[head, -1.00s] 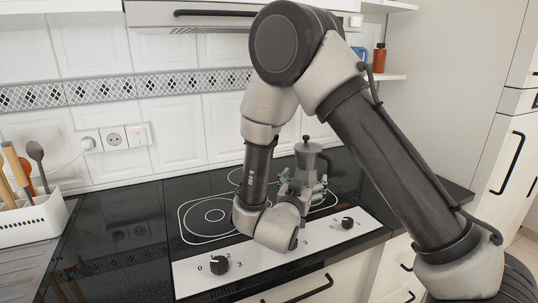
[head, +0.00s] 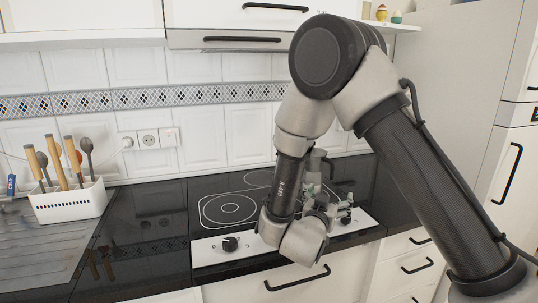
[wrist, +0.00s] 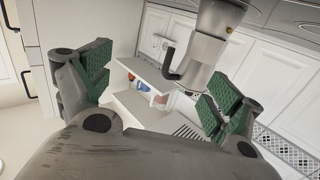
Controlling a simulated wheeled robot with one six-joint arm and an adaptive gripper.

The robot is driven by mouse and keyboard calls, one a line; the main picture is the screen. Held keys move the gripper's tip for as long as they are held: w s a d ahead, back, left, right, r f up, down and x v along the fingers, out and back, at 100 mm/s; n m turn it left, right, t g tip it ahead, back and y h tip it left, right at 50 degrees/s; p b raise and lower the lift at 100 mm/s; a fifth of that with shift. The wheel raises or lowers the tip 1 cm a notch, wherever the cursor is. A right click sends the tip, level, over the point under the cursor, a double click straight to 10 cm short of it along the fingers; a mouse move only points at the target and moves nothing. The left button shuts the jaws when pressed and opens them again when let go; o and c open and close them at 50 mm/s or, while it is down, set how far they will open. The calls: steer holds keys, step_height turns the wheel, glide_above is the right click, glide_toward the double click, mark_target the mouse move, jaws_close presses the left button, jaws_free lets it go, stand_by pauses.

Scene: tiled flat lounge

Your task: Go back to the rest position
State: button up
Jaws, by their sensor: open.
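My gripper (head: 322,200) is low over the front of the hob, partly hidden by my own wrist in the head view. In the wrist view its two green-padded fingers (wrist: 155,88) are spread wide with nothing between them. A grey metal moka pot (wrist: 213,35) with a dark handle shows beyond the fingers, clear of them and cut off by the top edge. In the head view the pot (head: 318,162) stands on the hob behind my gripper, mostly hidden.
The black hob (head: 228,209) has a white front panel with knobs (head: 230,244). A white utensil holder (head: 68,203) stands at the left by the sink. A range hood (head: 230,40) hangs above. The dark counter (head: 140,250) left of the hob is clear.

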steer(key=w+d+r+n+g+y, duration=0.1)
steer(key=w+r+g+y, duration=0.2)
steer(key=r+y, duration=0.5)
steer(key=s+d+r+n+g+y, duration=0.2)
steer(key=s+d+r, duration=0.1)
steer(key=s+r, duration=0.15)
steer(key=s+d+g, duration=0.2)
steer(key=s+d, duration=0.3)
steer(key=s, duration=0.4)
steer(key=s+d+r+n+g+h, duration=0.1)
steer(key=s+d, duration=0.3)
steer(key=s, duration=0.5)
steer(key=s+d+r+n+g+h, duration=0.1)
steer(key=s+d+g, duration=0.2)
steer(key=s, duration=0.6)
steer(key=d, duration=0.2)
steer(key=shift+s+d+g, duration=0.15)
steer(key=shift+d+g, duration=0.15)
